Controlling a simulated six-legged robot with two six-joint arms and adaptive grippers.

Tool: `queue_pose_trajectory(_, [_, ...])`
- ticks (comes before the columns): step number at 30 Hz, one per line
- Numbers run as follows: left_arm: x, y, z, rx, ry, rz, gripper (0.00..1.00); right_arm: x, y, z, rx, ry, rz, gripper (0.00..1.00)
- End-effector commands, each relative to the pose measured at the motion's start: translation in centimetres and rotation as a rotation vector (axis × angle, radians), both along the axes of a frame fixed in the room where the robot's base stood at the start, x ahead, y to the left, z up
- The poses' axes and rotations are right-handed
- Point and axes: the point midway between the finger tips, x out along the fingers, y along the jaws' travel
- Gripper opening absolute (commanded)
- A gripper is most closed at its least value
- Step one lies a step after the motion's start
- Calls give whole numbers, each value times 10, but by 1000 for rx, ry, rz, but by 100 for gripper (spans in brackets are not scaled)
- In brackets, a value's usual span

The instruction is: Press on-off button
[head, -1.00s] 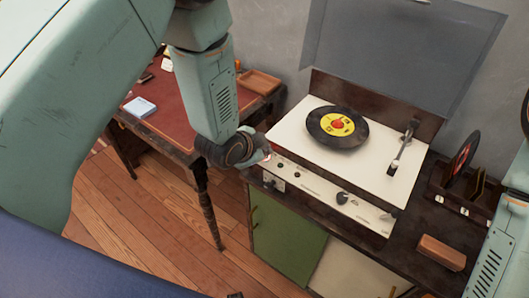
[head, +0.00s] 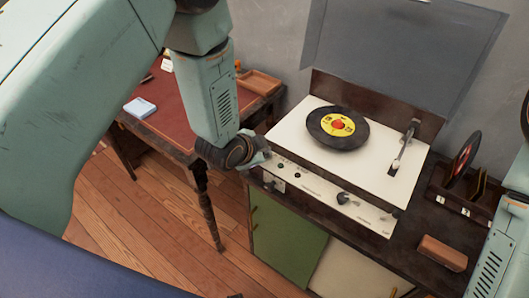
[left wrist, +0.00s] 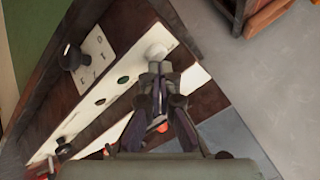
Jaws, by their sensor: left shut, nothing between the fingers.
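The record player (head: 305,190) stands on the cabinet, its white control panel facing me. My left gripper (head: 264,156) is shut and empty at the panel's left end. In the left wrist view, its fingertips (left wrist: 160,70) are right at a round white button (left wrist: 155,52) at the end of the row; whether they touch it I cannot tell. In the head view the gripper hides this button. Two small dark green buttons (head: 281,165) follow to the right; one also shows in the left wrist view (left wrist: 123,79). My right gripper is out of view; only part of that arm shows at right.
A black record with a yellow label (head: 338,127) lies on the turntable, and the lid (head: 400,50) stands open. A desk (head: 185,105) is to the left. A wooden block (head: 442,252) and a record rack (head: 462,190) are to the right.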

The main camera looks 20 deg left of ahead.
Motion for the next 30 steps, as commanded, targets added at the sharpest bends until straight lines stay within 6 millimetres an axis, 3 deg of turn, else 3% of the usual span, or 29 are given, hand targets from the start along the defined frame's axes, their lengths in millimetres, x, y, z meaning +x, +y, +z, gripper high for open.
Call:
queue_pose_trajectory(17, [0,0,13,0,0,0,0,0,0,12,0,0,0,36])
queue_pose_trajectory(30, [0,0,51,0,0,0,0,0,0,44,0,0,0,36])
